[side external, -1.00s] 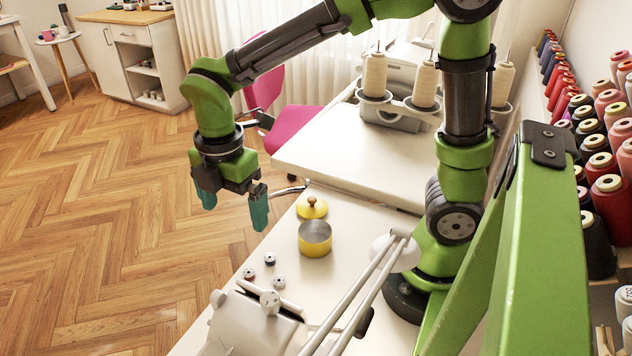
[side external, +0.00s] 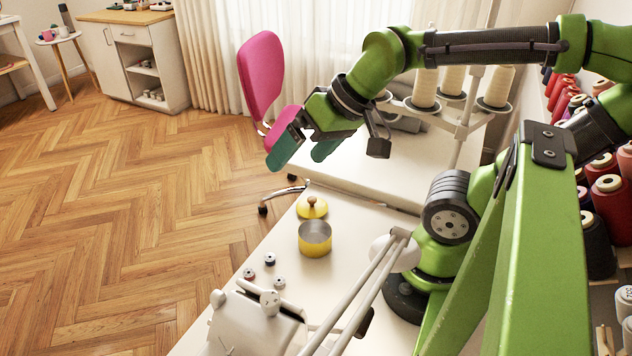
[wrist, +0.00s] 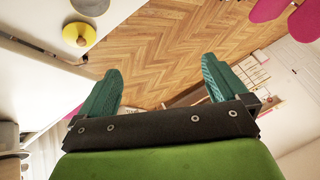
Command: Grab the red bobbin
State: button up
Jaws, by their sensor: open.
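The red bobbin (side external: 249,274) lies on the white table, in front of the yellow tin, beside a dark bobbin (side external: 270,259) and a grey-white bobbin (side external: 279,283). My gripper (side external: 303,160) is open and empty, raised high above the far end of the table and well away from the bobbins. Its green fingers spread apart in the wrist view (wrist: 160,88). The bobbins do not show in the wrist view.
An open yellow tin (side external: 315,240) stands on the white table (side external: 345,285), with its yellow lid (side external: 311,208) behind it. A white sewing machine (side external: 255,320) stands near the bobbins. A pink chair (side external: 261,75) is behind my gripper. Thread cones (side external: 605,195) line the right.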

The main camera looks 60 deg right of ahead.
jog(key=shift+s+d+r+t, duration=0.15)
jog(key=shift+d+r+t, duration=0.15)
jog(key=shift+r, duration=0.2)
jog(key=c, duration=0.9)
jog(key=shift+o, duration=0.2)
